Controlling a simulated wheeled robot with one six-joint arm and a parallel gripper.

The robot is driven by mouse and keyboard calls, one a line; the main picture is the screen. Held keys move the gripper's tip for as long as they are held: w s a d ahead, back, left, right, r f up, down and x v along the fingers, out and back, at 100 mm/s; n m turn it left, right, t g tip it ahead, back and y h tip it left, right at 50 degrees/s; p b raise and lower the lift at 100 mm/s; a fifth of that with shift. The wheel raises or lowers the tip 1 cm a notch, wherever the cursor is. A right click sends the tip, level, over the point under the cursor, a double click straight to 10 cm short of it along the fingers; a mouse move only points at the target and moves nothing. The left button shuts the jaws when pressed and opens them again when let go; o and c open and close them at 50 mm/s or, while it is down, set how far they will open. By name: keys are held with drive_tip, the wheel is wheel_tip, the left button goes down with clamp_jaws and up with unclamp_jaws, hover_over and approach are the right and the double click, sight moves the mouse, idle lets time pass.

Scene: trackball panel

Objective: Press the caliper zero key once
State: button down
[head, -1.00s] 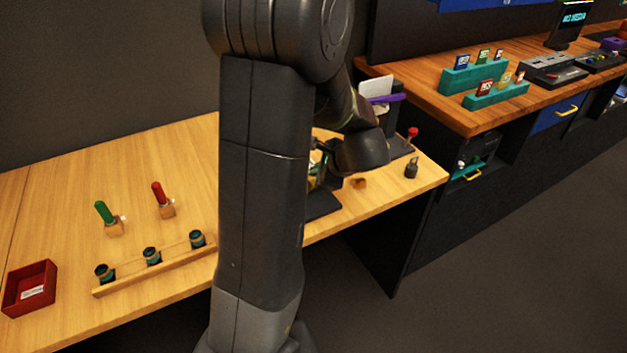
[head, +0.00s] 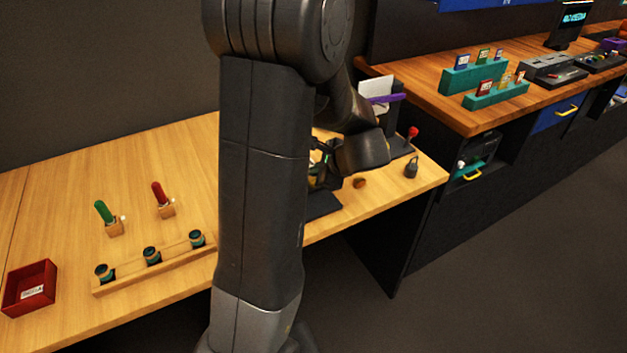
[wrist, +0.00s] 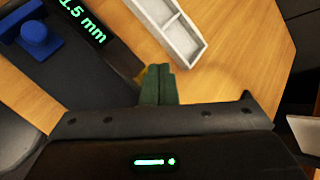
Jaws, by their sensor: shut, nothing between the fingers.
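The caliper's dark readout (wrist: 85,22) shows in the wrist view at the upper left, with green text that ends in "1.5 mm", cut off by the picture edge. A blue piece with a round knob (wrist: 40,38) sits at its left; I cannot tell whether this is the zero key. My gripper (wrist: 160,72) has its green fingers shut together and empty, to the right of the readout's lower end. A small yellowish patch shows beside the left finger; I cannot tell what it is. In the head view my arm hides most of the caliper area.
A pale divided tray (wrist: 170,28) lies above the fingertips in the wrist view. In the head view, a wooden rack (head: 125,281) with several dark cylinders and a red box (head: 28,290) are at the left. A small dark weight-like object (head: 411,168) stands near the right table corner.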

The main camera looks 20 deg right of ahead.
drive_tip(key=shift+f+b, duration=0.3)
drive_tip(key=shift+f, duration=0.1)
drive_tip(key=shift+f+b, duration=0.4)
drive_tip(key=shift+f, duration=0.05)
idle(0.5)
idle(0.3)
drive_tip(key=shift+r+p, duration=0.75)
drive_tip(key=shift+r, duration=0.15)
drive_tip(key=shift+r+p, duration=2)
drive_tip(key=shift+r, duration=0.5)
